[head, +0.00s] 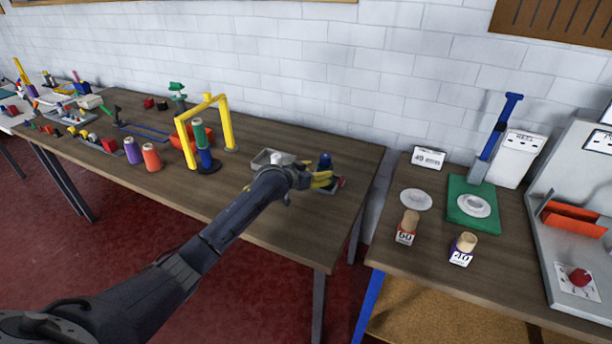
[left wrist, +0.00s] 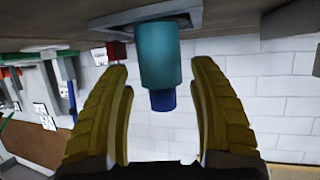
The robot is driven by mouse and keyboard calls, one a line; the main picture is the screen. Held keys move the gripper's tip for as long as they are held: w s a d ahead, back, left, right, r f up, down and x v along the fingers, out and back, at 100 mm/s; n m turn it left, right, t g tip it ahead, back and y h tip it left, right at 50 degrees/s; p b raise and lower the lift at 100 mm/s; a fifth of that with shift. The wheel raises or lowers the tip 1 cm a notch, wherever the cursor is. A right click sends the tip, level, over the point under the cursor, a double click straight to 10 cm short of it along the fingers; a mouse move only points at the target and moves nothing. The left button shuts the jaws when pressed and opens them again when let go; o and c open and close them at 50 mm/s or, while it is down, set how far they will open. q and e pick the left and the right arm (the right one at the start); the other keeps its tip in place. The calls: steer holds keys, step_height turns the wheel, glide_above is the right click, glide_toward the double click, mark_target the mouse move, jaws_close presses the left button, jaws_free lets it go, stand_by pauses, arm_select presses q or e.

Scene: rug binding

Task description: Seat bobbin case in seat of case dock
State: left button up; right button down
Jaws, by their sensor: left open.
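My left gripper (head: 328,182) is over the right end of the long wooden table, yellow fingers pointing right. In the left wrist view the left gripper (left wrist: 163,85) is open, with a finger on each side of a teal cylinder (left wrist: 160,60) that has a blue end (left wrist: 162,100). Gaps show between it and both fingers. The cylinder stands on a grey base (left wrist: 122,22), which looks like the case dock. In the head view the blue top (head: 325,161) shows just behind the fingers; the rest is hidden. I cannot tell whether this cylinder is the bobbin case. My right gripper is not in view.
A grey tray (head: 258,163) lies left of the gripper. A yellow arch (head: 228,125) stands over thread spools farther left, with a purple spool (head: 132,150) and an orange spool (head: 151,157) nearby. A gap separates this table from the right table (head: 395,240).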

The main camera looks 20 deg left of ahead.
arm_select(q)
steer(key=v, duration=0.7)
steer(key=shift+s, duration=0.1)
stand_by(0.4)
